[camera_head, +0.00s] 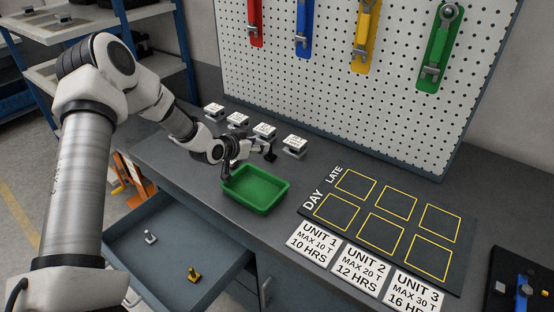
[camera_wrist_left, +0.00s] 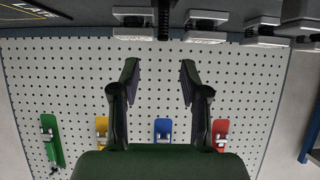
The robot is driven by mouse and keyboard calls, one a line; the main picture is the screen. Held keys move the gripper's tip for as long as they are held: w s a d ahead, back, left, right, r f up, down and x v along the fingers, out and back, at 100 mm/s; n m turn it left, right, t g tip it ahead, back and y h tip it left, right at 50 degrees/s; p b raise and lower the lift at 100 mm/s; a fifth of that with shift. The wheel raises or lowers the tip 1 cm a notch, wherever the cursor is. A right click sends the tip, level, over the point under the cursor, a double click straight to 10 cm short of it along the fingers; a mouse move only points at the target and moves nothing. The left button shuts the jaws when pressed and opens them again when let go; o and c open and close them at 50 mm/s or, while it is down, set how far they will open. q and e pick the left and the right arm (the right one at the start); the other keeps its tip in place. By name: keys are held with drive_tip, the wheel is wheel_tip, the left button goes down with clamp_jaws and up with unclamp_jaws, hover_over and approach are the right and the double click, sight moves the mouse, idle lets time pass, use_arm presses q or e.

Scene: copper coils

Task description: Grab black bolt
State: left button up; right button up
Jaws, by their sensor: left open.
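A black threaded bolt (camera_wrist_left: 163,20) shows at the top edge of the left wrist view, centred between the fingers but beyond their tips; its end is cut off by the frame. In the head view a small dark piece (camera_head: 270,156) by the gripper looks like this bolt, partly hidden. My left gripper (camera_head: 262,147) is above the bench just behind the green bin, fingers spread and empty. Its two fingers (camera_wrist_left: 157,75) stand wide apart in the left wrist view, with nothing between them. My right gripper is in neither view.
A green bin (camera_head: 255,204) sits close in front of my left gripper. Several small holders with white labels (camera_head: 295,140) line the bench by the pegboard (camera_head: 345,75). An open drawer (camera_head: 130,268) holds a silver bolt (camera_head: 150,236) and a gold bolt (camera_head: 193,274). A yellow-squared board (camera_head: 340,208) lies right.

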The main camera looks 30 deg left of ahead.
sight(270, 151)
use_arm(q)
drive_tip(key=shift+s+a+f, duration=0.1)
drive_tip(key=shift+s+f, duration=0.05)
drive_tip(key=shift+f, duration=0.4)
drive_tip(key=x, duration=0.9)
drive_tip(key=shift+a+p, duration=0.1)
drive_tip(key=shift+p, duration=0.2)
drive_tip(key=shift+s+r, duration=0.1)
drive_tip(key=shift+s, duration=0.05)
clamp_jaws()
